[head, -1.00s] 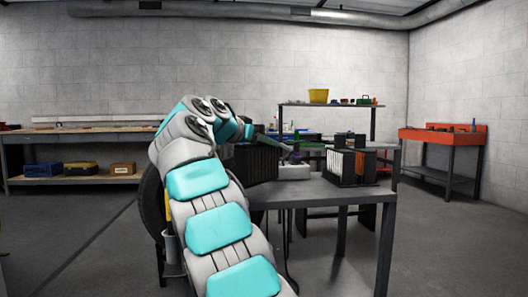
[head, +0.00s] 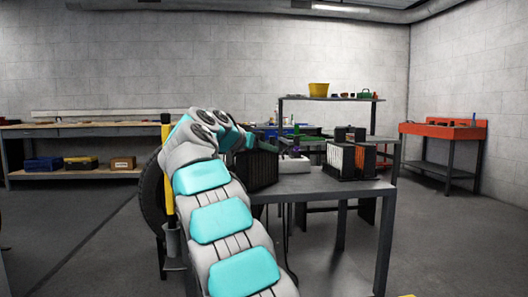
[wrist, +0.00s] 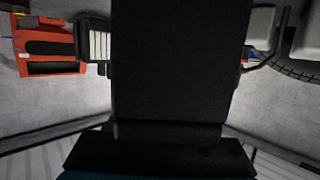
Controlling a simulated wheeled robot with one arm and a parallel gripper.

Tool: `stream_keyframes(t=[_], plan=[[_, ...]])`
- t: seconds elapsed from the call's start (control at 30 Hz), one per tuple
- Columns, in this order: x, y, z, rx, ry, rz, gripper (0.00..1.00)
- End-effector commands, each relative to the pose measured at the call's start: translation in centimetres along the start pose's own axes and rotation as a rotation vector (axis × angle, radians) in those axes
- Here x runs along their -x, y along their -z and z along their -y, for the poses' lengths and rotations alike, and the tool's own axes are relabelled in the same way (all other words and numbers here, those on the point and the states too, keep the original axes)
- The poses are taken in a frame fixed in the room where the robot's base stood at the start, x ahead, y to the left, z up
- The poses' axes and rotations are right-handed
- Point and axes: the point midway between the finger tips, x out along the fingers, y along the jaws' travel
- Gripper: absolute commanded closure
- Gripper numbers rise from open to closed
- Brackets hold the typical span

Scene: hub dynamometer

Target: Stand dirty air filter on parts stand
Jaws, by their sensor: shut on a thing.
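The dirty air filter (wrist: 180,65) is a large dark panel that fills the middle of the wrist view. My gripper (wrist: 166,132) is shut on its near end; the fingertips are hard to make out against the dark panel. In the head view a dark ribbed block (head: 254,170), which looks like the same filter, shows beyond my arm at the table's left end. My arm hides the grip there. The parts stand seems to be the dark rack (head: 368,175) on the right of the table, holding white and orange-edged filters (head: 341,160).
The grey table (head: 335,190) has bare top in front of the rack. A pale box (head: 293,165) sits between the dark block and the rack. A tyre (head: 151,195) stands left of my arm. An orange bench (head: 440,131) stands at the right wall.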

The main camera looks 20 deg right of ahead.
Motion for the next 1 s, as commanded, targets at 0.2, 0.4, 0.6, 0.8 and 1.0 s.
stream_keyframes(t=[0.2, 0.4, 0.6, 0.8, 1.0], plan=[[0.02, 0.04, 0.0, 0.0, 0.0, -0.001, 1.0], [-0.15, -0.43, 0.0, 0.0, 0.0, -0.001, 1.0], [-0.1, -0.3, 0.01, 0.0, 0.0, 0.0, 0.29], [-0.11, -0.3, 0.01, 0.001, 0.0, 0.0, 0.2], [-0.04, -0.13, 0.01, 0.001, 0.0, 0.0, 0.2]])
